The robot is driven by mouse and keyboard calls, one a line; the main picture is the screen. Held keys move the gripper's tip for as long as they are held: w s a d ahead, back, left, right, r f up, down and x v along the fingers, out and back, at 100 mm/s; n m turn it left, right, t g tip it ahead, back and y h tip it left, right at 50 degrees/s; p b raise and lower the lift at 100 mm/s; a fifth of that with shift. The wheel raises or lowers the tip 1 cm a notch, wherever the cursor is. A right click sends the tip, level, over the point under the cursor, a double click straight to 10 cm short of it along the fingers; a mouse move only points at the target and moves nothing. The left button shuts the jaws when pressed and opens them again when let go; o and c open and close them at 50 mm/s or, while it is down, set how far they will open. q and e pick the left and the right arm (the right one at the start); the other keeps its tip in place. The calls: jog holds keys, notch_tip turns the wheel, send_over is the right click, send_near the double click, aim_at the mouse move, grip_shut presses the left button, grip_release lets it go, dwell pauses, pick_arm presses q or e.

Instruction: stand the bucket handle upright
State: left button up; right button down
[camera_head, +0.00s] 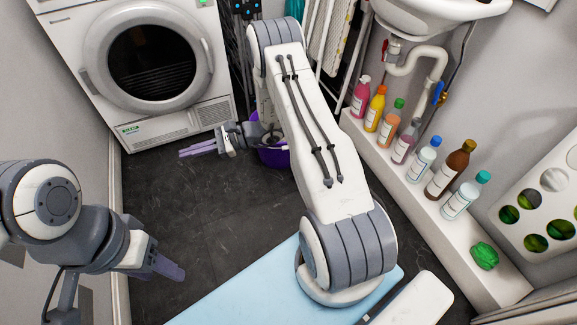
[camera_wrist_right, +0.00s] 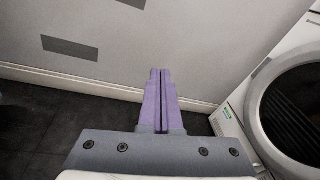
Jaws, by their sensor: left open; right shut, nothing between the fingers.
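The purple bucket (camera_head: 273,157) stands on the dark floor in front of the dryer's right side. My right arm hides much of it, and I cannot make out how its handle lies. My right gripper (camera_head: 182,153) is just left of the bucket, its fingers pointing left, away from it. In the right wrist view the right gripper (camera_wrist_right: 160,74) is shut and empty, facing a wall; the bucket is not in that view. My left gripper (camera_head: 178,271) is open and empty at the lower left, above the floor, well apart from the bucket.
The dryer (camera_head: 216,109) stands at the back left. Several bottles (camera_head: 408,141) line a white ledge (camera_head: 428,222) on the right, below a sink (camera_head: 440,18) with its pipe. A green object (camera_head: 485,256) sits at the ledge's near end. The middle floor (camera_head: 180,205) is clear.

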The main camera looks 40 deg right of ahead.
jog(key=w+d+f+m+t+h+b, duration=0.2)
jog(key=d+f+m+t, duration=0.2)
jog(key=d+f, duration=0.35)
jog(key=w+d+f+m+t+h+b, duration=0.1)
jog(key=d+f+m+t+h+b, duration=0.2)
jog(key=d+f, duration=0.45)
jog(key=s+d+f+m+t+h+b, duration=0.2)
jog(key=s+d+f+m+h, duration=0.4)
jog(key=d+f, duration=0.4)
jog(key=s+d+f+m+t+h+b, duration=0.3)
jog(key=s+d+f+m+h, duration=0.25)
jog(key=d+f+h, duration=0.4)
pick_arm(q)
notch_tip(320, 180, down, 18)
jog(key=b, duration=0.6)
pick_arm(e)
jog(key=w+d+r, duration=0.2)
jog(key=w+r, duration=0.2)
jog(key=w, duration=0.7)
jog(key=shift+m+y, duration=0.45)
jog(key=shift+r, duration=0.1)
